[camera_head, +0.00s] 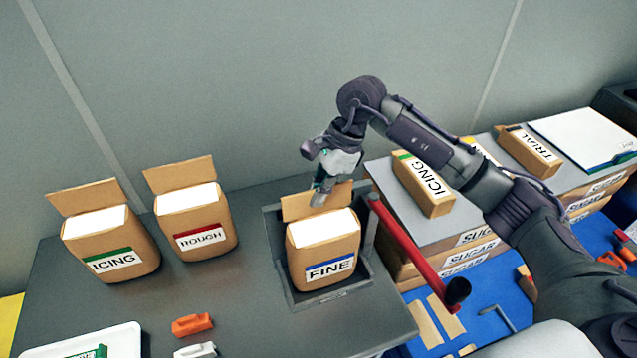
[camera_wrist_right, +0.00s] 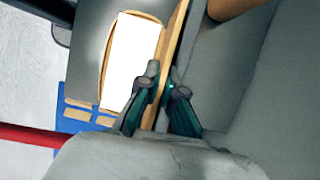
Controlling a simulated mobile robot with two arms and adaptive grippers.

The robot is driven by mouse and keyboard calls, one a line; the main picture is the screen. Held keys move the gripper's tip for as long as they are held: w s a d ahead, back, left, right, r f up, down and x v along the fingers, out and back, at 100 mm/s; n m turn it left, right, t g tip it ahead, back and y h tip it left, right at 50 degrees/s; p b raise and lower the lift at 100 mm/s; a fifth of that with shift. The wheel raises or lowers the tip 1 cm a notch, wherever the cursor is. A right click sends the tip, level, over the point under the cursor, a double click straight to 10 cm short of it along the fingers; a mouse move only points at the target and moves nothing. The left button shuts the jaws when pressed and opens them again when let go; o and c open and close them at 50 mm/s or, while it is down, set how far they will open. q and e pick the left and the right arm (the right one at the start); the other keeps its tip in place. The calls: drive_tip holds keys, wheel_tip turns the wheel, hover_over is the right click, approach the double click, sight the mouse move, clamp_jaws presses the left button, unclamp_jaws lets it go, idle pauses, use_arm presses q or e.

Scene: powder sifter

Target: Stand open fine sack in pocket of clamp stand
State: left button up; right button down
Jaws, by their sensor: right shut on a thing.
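The brown fine sack (camera_head: 322,262), with a blue-edged FINE label, is upright with its top open on white contents and its flap raised at the back. It is within the grey clamp stand (camera_head: 272,232); I cannot tell whether its base touches the stand's floor. My right gripper (camera_head: 321,192) is shut on the sack's rear flap from above. In the right wrist view the fingers (camera_wrist_right: 163,88) pinch the flap beside the open fine sack (camera_wrist_right: 132,55). The stand's red lever (camera_head: 410,245) slants down at the sack's right. My left gripper is not in view.
The open icing sack (camera_head: 107,245) and rough sack (camera_head: 192,225) stand to the left. An orange clip (camera_head: 192,325), a white clip (camera_head: 195,350) and a white tray (camera_head: 105,340) lie in front. Sugar boxes (camera_head: 470,255) stand right. Bare tabletop lies between the rough sack and stand.

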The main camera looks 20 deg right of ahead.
drive_tip(key=c, duration=1.7)
unclamp_jaws()
drive_tip(key=shift+f, duration=0.1)
drive_tip(key=shift+c, duration=0.2)
drive_tip(key=o, duration=0.4)
drive_tip(key=shift+s, duration=0.15)
